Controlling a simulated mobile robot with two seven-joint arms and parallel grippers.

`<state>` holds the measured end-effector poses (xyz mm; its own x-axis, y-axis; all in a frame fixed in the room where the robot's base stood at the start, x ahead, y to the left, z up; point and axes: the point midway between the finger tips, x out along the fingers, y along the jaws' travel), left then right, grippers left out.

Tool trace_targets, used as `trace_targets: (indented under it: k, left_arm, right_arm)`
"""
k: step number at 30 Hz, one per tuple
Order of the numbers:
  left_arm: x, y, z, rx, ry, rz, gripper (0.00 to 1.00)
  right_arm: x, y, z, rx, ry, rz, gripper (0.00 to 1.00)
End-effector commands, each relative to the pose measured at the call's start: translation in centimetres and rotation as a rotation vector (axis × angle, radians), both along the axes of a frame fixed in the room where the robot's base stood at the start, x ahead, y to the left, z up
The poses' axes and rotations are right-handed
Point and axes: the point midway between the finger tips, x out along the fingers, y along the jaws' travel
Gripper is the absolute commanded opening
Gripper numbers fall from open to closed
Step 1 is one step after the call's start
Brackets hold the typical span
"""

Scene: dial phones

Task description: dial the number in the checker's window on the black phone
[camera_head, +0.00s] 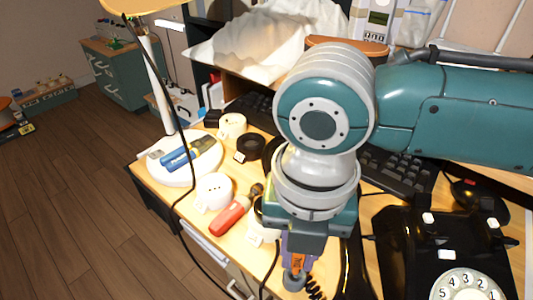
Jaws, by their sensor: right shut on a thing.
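The black phone (405,250) stands at the lower right, with its white rotary dial (468,288) cut off by the bottom edge. White plungers show on its top and no handset rests there. A long black shape, probably the handset (354,268), lies left of the phone. My right gripper (297,262) points down left of both, shut on a purple and orange thing with a grey end (294,280); what it is is hard to tell. The checker (378,20) stands at the back with a small lit window; its digits are too small to read. My left gripper is not in view.
A lamp with a white base (183,172) holds blue tools. White sockets (214,188), a red-handled tool (232,212) and black tape (250,147) lie left of my gripper. A keyboard (400,175) and mouse (480,197) lie behind the phone. A black cable hangs at the front left.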

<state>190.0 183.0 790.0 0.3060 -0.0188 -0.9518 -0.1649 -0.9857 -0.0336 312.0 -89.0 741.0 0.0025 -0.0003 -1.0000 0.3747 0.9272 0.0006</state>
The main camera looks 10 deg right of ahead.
Motion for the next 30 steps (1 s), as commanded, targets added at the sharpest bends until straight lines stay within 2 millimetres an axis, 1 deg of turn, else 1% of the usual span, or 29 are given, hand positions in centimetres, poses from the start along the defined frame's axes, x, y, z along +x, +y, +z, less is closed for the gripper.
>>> trace_targets:
  k: [14, 22, 30]
  left_arm:
    - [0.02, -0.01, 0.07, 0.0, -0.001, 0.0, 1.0]
    - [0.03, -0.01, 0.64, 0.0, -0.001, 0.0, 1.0]
    - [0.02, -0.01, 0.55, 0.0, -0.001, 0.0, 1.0]
  right_arm:
    - [-0.02, -0.01, -0.01, -0.001, 0.0, 0.0, 0.0]
    - [-0.03, -0.01, 0.07, -0.001, 0.0, 0.0, 0.0]
    - [-0.03, -0.01, -0.04, 0.0, 0.0, 0.0, 0.0]
